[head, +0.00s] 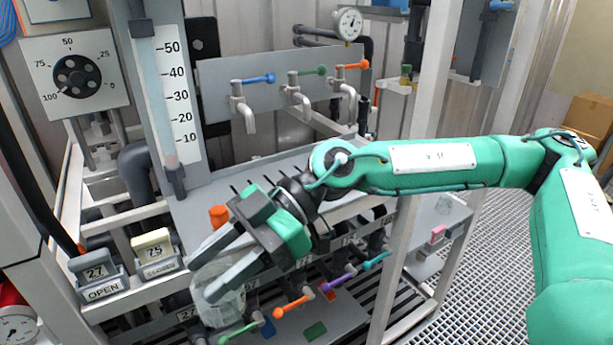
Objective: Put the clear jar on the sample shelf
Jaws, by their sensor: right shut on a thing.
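The clear jar (220,305) is see-through and shows at the lower left of the middle in the head view. My right gripper (206,276) reaches down to the left and is shut on the jar, its two long grey fingers at the jar's upper part. The fingers hide part of the jar. It appears held in front of the lower rack, near the row of coloured valve handles. No label shows which surface is the sample shelf; a grey ledge (452,219) right of the rack may be it. My left gripper is out of view.
Coloured valve handles, including an orange one (291,306), lie close to the jar. Tags marked OPEN (101,290) and CLOSED stand at left. Three taps (300,97) hang from a panel behind. A white upright post (408,225) stands between the rack and the ledge.

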